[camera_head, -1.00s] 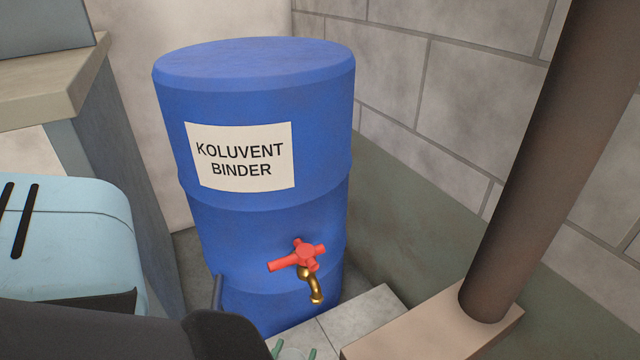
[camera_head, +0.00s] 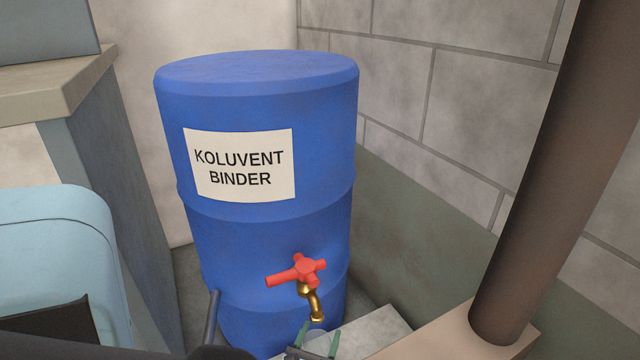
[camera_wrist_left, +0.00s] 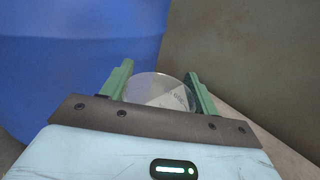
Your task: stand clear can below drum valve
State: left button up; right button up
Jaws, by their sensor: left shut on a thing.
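The blue drum (camera_head: 265,115), labelled KOLUVENT BINDER, stands upright in the corner. Its valve has a red handle (camera_head: 306,271) and a brass spout (camera_head: 316,306) pointing down. My left gripper (camera_head: 318,341) is at the bottom of the head view, just under the spout, its green fingers shut on the clear can. The can (camera_head: 317,334) shows only as a faint rim there; in the left wrist view the clear can (camera_wrist_left: 160,90) sits between both fingers (camera_wrist_left: 161,92). Its lower part is hidden by the gripper, so I cannot tell if it touches anything below. My right gripper is not in view.
A brown pipe (camera_head: 545,170) rises from a beige block (camera_head: 455,345) on the right. A pale grey slab (camera_head: 375,328) lies beside the drum's foot. Block walls (camera_head: 480,80) close in behind and right. A counter (camera_head: 50,85) stands at the left.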

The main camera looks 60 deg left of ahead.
pick_arm(q)
jog(key=shift+f+b, duration=0.5)
jog(key=shift+f, duration=0.45)
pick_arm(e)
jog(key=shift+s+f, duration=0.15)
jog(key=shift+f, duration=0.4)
pick_arm(q)
jog(key=shift+f, duration=0.2)
jog(key=o, duration=1.2)
jog(key=shift+o, duration=1.1)
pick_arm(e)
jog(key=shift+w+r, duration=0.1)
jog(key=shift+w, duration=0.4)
pick_arm(q)
jog(key=shift+r, duration=0.1)
